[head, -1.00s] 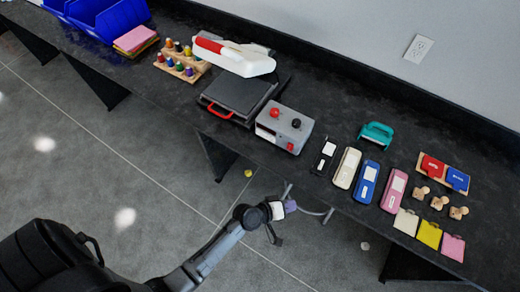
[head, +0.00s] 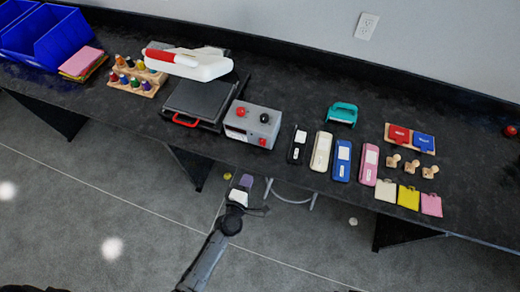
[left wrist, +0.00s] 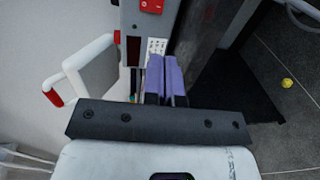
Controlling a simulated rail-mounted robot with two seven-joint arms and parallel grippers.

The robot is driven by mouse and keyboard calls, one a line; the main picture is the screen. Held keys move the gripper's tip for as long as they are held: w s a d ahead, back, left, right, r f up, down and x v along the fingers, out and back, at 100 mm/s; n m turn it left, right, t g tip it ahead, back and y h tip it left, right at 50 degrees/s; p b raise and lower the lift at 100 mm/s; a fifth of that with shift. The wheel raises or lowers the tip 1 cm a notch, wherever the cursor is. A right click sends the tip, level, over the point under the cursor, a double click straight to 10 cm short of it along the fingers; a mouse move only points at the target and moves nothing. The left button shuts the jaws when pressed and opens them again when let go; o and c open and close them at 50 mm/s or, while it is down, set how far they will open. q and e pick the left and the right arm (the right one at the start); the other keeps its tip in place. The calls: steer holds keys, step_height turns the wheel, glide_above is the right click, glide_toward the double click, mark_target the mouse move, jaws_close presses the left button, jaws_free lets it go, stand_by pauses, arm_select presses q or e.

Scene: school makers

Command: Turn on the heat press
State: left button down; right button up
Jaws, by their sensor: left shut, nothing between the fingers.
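The heat press (head: 198,98) stands on the black table, with a flat dark plate, a red front handle and a white arm with a red grip above it. My left gripper (head: 243,181) is shut and empty in front of the table edge, below the box. My right gripper is not in view.
Right of the box lie several staplers (head: 341,160), stamps (head: 411,166) and coloured pads (head: 408,197). Left are a bottle rack (head: 133,77) and blue bins (head: 50,38). The table's front edge lies between my left arm and the box. The floor before it is open.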

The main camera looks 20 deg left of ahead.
mark_target(262, 145)
arm_select(q)
steer(key=shift+w, duration=0.1)
steer(key=w, duration=0.4)
steer(key=w+f+b, duration=0.1)
steer(key=w, duration=0.3)
steer(key=w+b, duration=0.1)
steer(key=w, duration=0.3)
steer(key=shift+w+a+f, duration=0.25)
steer(key=shift+f, duration=0.1)
steer(key=shift+w, duration=0.6)
steer(key=shift+w+f+b, duration=0.1)
steer(key=shift+f+b, duration=0.25)
steer(key=shift+b, duration=0.4)
steer(key=shift+r, duration=0.3)
